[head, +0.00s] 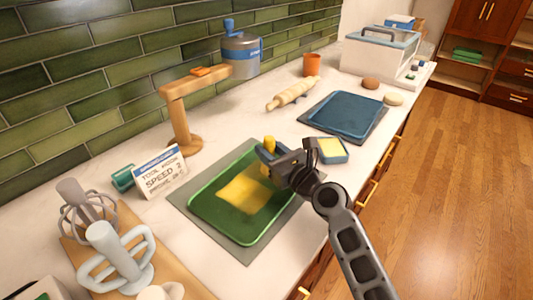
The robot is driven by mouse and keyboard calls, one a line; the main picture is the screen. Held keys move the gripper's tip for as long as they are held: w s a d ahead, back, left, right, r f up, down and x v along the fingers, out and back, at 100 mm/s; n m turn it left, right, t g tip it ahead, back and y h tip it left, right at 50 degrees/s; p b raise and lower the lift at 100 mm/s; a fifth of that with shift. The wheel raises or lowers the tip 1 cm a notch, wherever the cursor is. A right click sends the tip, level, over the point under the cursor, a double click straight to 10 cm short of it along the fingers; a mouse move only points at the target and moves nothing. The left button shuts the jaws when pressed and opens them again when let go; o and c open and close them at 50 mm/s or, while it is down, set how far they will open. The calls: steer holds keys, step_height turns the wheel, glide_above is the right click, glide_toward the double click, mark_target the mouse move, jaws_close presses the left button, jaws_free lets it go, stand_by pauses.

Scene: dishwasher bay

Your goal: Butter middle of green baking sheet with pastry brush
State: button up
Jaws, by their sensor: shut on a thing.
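The green baking sheet (215,228) lies on a grey mat (184,202) on the white counter. A yellow butter patch (243,195) covers its middle area. My gripper (268,155) is over the far right part of the sheet, shut on the pastry brush. The brush's yellow handle end (269,143) sticks up above the fingers. A little yellow shows under the fingers, but the gripper hides most of the brush head, and I cannot tell whether it touches the sheet. A small blue-sided dish with yellow content (331,150) stands right of my gripper.
A blue baking sheet (346,113) on a mat, a rolling pin (293,94) and an orange cup (312,65) are farther back. A wooden stand (180,115), a sign (160,173) and mixer attachments (117,258) are on the left. The counter's front edge runs along the right.

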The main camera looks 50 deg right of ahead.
steer(key=shift+w+d+f, duration=0.1)
steer(key=shift+d, duration=0.85)
steer(key=shift+s+d, duration=0.1)
steer(key=shift+s, duration=0.55)
steer(key=shift+s+a+p, duration=0.15)
steer(key=shift+a+p, duration=0.7)
steer(key=shift+a, duration=0.75)
steer(key=shift+s+a, duration=0.2)
steer(key=shift+a, duration=1.6)
steer(key=shift+s+a, duration=0.15)
steer(key=shift+a, duration=1.3)
steer(key=shift+s+a, duration=0.15)
steer(key=shift+a, duration=1.45)
steer(key=shift+s+a, duration=0.15)
steer(key=shift+a, duration=1.4)
step_height(320, 180, up, 6)
